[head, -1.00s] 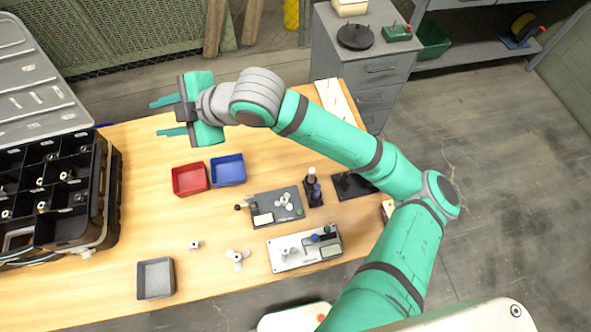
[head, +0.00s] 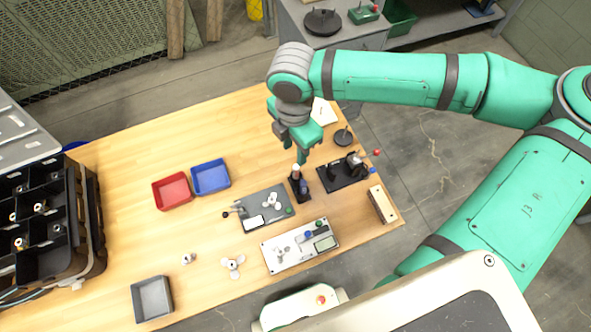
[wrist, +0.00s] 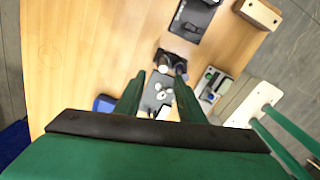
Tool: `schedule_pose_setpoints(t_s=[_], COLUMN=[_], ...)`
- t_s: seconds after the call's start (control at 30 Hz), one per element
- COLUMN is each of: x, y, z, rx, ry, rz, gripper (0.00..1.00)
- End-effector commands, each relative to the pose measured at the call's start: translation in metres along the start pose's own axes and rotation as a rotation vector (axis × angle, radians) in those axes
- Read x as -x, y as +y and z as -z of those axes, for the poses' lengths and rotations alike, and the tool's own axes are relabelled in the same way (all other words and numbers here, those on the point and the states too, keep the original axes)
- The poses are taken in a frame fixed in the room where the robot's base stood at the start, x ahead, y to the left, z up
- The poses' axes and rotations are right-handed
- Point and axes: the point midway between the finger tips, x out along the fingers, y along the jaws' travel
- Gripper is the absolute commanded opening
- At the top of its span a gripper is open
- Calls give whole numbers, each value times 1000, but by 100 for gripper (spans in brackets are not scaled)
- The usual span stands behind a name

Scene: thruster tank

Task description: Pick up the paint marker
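A small dark holder (head: 301,194) stands upright on the wooden table, with a pale-topped pen-like item (head: 296,169) and a blue one beside it. I cannot tell for sure which of them is the paint marker. My gripper (head: 302,158) points down just above the holder, its fingertips close to the pale top. In the wrist view my gripper (wrist: 160,77) has its two fingers apart with nothing held. The holder (wrist: 172,57) shows just beyond the fingertips, with the pale top (wrist: 163,69) between them.
A grey plate with a small propeller (head: 262,210) and a pale panel (head: 300,246) lie near the holder. A black fixture (head: 345,172) stands to its right. Red (head: 171,191), blue (head: 211,177) and grey (head: 152,298) trays lie leftward. A black compartment crate (head: 60,215) fills the left end.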

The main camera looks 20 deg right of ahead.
Motion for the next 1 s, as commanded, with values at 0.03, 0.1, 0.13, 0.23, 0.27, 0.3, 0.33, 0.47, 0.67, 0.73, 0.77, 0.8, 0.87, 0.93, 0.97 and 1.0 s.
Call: schedule_pose_setpoints(t_s=[0.03, 0.1, 0.13, 0.23, 0.27, 0.3, 0.33, 0.47, 0.67, 0.73, 0.77, 0.8, 0.87, 0.93, 0.97, 1.0], x=[-8, -19, -23, -34, -36, -38, -40, -48, -76, -84, -86, -89, -92, -93, -93, -92], y=[0, 0, 0, 0, 0, 0, 0, -2, -7, -7, -7, -7, -7, -7, -7, -7], z=[1, 1, 1, 1, 1, 1, 1, 0, 0, 0, 0, 0, 0, 0, 0, 0], rx=[1, 1, 1, 1, 1, 1, 1, 0, 1, 2, 2, 2, 2, 1, 1, 1], ry=[2, 3, 3, 3, 3, 2, 2, 2, 3, 2, 2, 2, 3, 2, 2, 2], rz=[2, 1, 0, 0, -1, -2, -3, 0, -1, -2, -3, -3, -3, -3, -3, -3], gripper=[36, 36, 36, 36, 36, 36, 36, 36, 36, 36, 36, 36, 36, 36, 36, 36])
